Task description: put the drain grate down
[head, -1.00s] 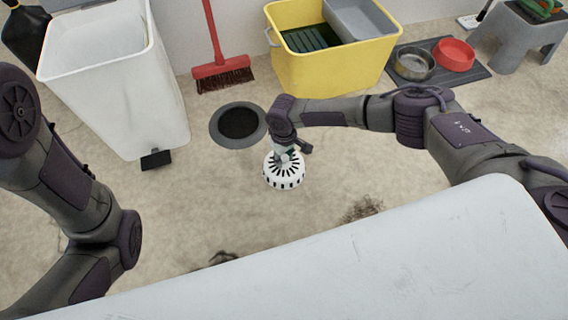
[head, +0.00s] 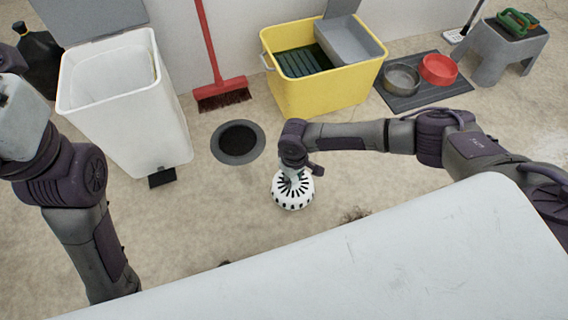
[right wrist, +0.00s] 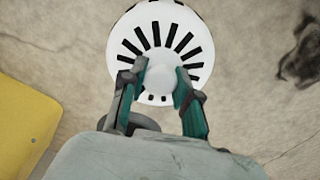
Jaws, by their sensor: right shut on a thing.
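The drain grate (head: 293,194) is a white slotted dome with a round knob on top. It is right of and nearer than the dark round floor drain (head: 238,142), apart from it. My right gripper (head: 296,174) comes down over the grate from above. In the right wrist view its two teal-padded fingers (right wrist: 161,82) are shut on the knob of the grate (right wrist: 160,22). I cannot tell whether the grate touches the floor. My left arm shows at the left, but its fingers are not in view.
A white bin (head: 139,115) with a black pedal stands behind left. A red broom (head: 222,93), a yellow tub (head: 320,92) and a mat (head: 440,92) with two bowls line the back. A grey stool (head: 494,52) is far right. Floor around the drain is clear.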

